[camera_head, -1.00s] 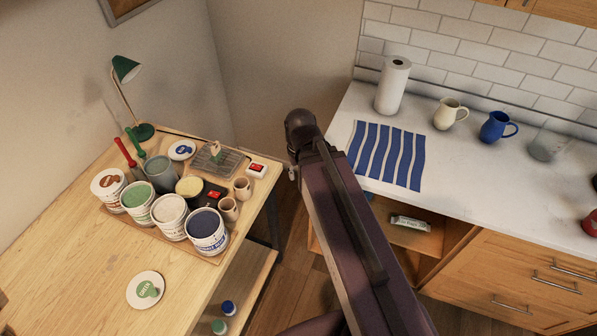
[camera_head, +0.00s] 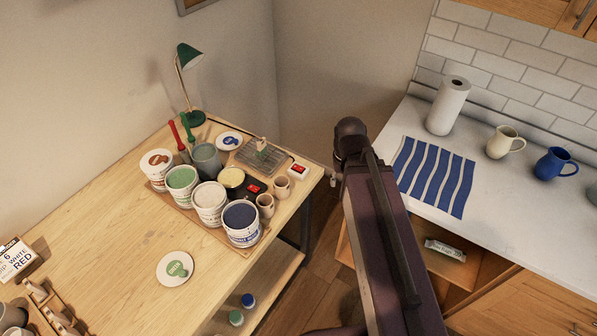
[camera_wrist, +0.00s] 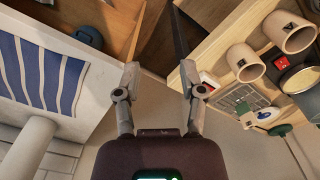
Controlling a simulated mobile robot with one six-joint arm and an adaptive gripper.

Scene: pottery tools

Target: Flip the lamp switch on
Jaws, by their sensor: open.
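A desk lamp with a green shade (camera_head: 188,55) stands at the back of the wooden table, on a dark round base. A white box with a red rocker switch (camera_head: 298,171) lies near the table's right edge; it also shows in the wrist view (camera_wrist: 208,84). A black item with a red switch (camera_head: 254,188) sits among the pots, also in the wrist view (camera_wrist: 281,62). I cannot tell from labels which switch is the lamp's. My gripper (camera_wrist: 160,76) is open and empty, apart from both switches, over the gap beside the table. My arm mostly hides it in the head view.
Small clay cups (camera_head: 282,186) and paint tubs (camera_head: 241,222) stand close to the switches. A wire-topped tray (camera_head: 264,158) lies behind. A white counter (camera_head: 400,125) with a striped cloth (camera_head: 435,176) and paper towel roll (camera_head: 448,106) is on the right.

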